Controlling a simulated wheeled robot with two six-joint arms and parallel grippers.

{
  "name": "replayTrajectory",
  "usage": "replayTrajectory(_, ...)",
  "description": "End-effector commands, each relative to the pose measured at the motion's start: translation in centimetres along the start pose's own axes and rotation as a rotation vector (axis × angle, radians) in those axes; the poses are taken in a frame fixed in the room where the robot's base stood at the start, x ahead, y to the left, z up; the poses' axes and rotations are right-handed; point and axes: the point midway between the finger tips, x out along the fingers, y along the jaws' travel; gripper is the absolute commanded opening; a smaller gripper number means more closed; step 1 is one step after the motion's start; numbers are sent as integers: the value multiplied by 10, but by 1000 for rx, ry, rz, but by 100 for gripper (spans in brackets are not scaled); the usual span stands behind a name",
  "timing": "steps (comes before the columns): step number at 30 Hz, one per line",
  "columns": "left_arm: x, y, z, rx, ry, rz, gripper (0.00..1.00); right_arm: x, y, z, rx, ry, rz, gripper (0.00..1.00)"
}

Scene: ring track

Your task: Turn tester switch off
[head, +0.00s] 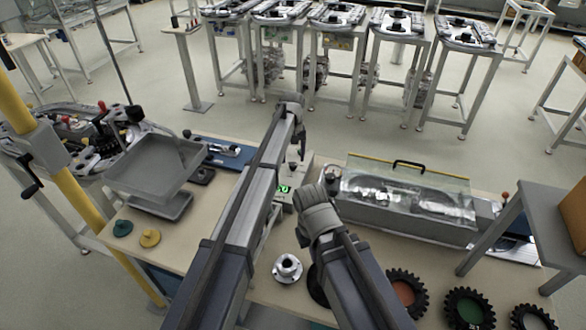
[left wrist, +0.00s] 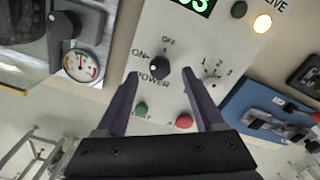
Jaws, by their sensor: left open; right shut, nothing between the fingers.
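The tester (head: 283,204) is a pale box with a green display on the table, partly hidden behind my arms. In the left wrist view its panel (left wrist: 218,50) shows a black POWER switch (left wrist: 159,68) with ON and OFF labels; its pale mark is on the ON side. The LIVE lamp (left wrist: 262,23) glows orange. My left gripper (left wrist: 162,74) is open, its fingers on either side of the switch; I cannot tell if they touch it. In the head view the left gripper (head: 302,148) is above the tester. My right gripper (head: 317,205) is shut and empty, beside the tester.
The panel also has a green button (left wrist: 141,109), a red button (left wrist: 184,121) and a numbered selector (left wrist: 212,78). A clear-lidded case (head: 410,205) stands right of the tester. A grey tray (head: 160,165) stands left. A metal flange (head: 288,268) and toothed rings (head: 405,292) lie in front.

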Motion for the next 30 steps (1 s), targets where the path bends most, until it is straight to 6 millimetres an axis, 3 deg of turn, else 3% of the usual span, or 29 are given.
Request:
replayTrajectory(1,14,0,0,0,0,0,70,14,-1,-1,0,0,0,0)
replayTrajectory(6,30,0,0,0,0,0,70,30,-3,-2,0,0,0,0)
replayTrajectory(17,32,0,0,0,0,0,70,31,-3,-2,0,0,0,0)
replayTrajectory(30,32,0,0,0,0,0,21,31,-3,-2,0,0,0,0)
